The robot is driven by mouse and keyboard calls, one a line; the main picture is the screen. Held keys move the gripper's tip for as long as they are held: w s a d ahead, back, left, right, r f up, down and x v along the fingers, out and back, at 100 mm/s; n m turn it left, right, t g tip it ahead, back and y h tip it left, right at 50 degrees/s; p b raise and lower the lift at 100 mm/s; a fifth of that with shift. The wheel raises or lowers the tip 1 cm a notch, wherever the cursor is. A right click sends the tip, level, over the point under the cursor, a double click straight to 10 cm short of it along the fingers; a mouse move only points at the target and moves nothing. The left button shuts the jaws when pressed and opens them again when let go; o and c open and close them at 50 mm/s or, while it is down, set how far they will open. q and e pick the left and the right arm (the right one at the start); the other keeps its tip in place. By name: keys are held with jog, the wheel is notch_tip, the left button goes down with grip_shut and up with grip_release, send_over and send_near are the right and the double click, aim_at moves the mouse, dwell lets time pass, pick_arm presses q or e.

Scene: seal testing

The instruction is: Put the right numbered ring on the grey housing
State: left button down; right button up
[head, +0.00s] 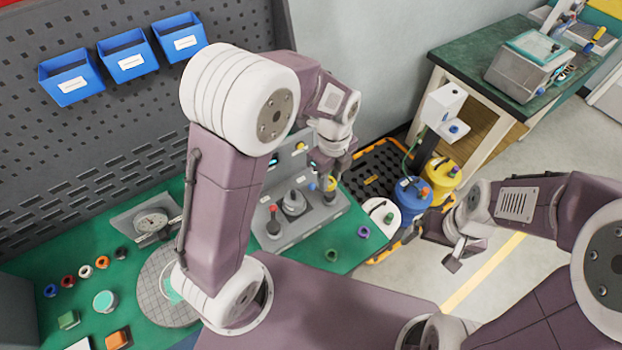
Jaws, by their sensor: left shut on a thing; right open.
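The grey housing (294,203) stands on a grey test fixture (318,224) near the middle of the green bench. My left gripper (329,178) is above the right part of this fixture, to the right of the housing. It is shut on a small yellow thing (330,184), probably a ring, mostly hidden by the fingers. Any numbers are too small to read. My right gripper (455,254) is open and empty, off the bench at the right.
Several small coloured rings (68,281) lie in a row at the left. A red-topped post (273,222) stands beside the housing. Blue and yellow canisters (411,197) stand at the right.

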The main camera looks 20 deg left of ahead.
pick_arm(q)
jog(key=p, duration=0.4)
send_over(293, 191)
notch_tip(293, 191, down, 6)
jog(key=shift+s+a+r, duration=0.1)
jog(key=shift+r, duration=0.15)
jog(key=shift+f+b, duration=0.5)
jog(key=shift+f, duration=0.1)
notch_tip(293, 191, down, 3)
jog(key=b, duration=0.3)
jog(key=shift+f, duration=0.1)
